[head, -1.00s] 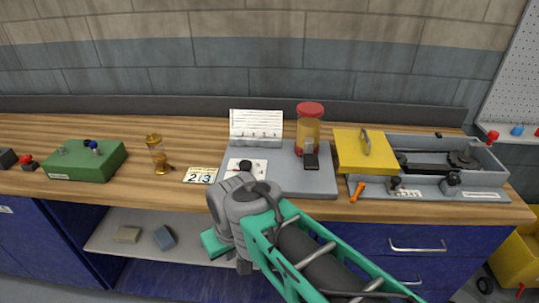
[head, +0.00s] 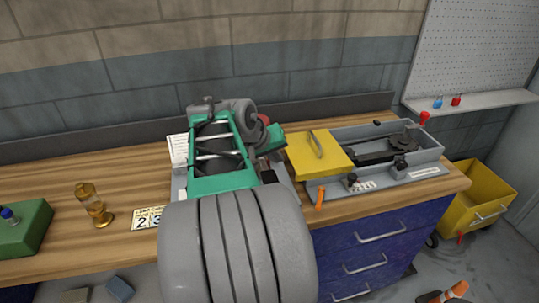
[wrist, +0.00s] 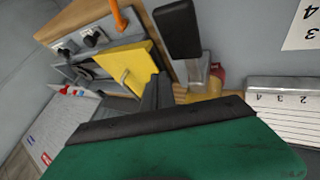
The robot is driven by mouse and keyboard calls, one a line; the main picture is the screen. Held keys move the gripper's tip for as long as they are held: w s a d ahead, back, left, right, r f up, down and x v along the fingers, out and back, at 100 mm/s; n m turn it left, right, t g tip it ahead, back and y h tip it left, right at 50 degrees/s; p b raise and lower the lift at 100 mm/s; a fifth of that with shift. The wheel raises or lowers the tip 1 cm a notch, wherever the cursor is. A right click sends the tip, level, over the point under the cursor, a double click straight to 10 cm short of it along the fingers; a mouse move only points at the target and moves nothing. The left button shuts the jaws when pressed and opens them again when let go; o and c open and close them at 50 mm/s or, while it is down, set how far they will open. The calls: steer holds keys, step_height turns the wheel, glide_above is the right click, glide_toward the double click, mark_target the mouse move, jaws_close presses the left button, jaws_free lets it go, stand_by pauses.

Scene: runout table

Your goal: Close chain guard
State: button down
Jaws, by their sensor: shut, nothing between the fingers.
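The chain guard is a yellow cover (head: 318,153) with a metal handle (head: 316,144). It sits over the left end of a grey housing (head: 428,155), leaving the dark chain and sprocket (head: 396,145) on the right exposed. In the wrist view the yellow cover (wrist: 128,66) shows beyond my fingers. My gripper (wrist: 157,88) is shut and empty, apart from the cover. In the head view it is left of the cover, above the bench, and my arm hides most of its fingers.
An orange tool (head: 320,199) lies before the cover. Dark knobs (head: 400,165) stand on the housing's front ledge. A red-lidded jar (wrist: 216,76) and white card stand (wrist: 287,110) are close to my gripper. A brass oiler (head: 94,206) stands left; the wall is behind.

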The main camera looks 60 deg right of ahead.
steer(key=x, duration=0.8)
steer(key=shift+s+d+p, duration=0.15)
steer(key=shift+s+p, duration=0.05)
steer(key=shift+p, duration=0.2)
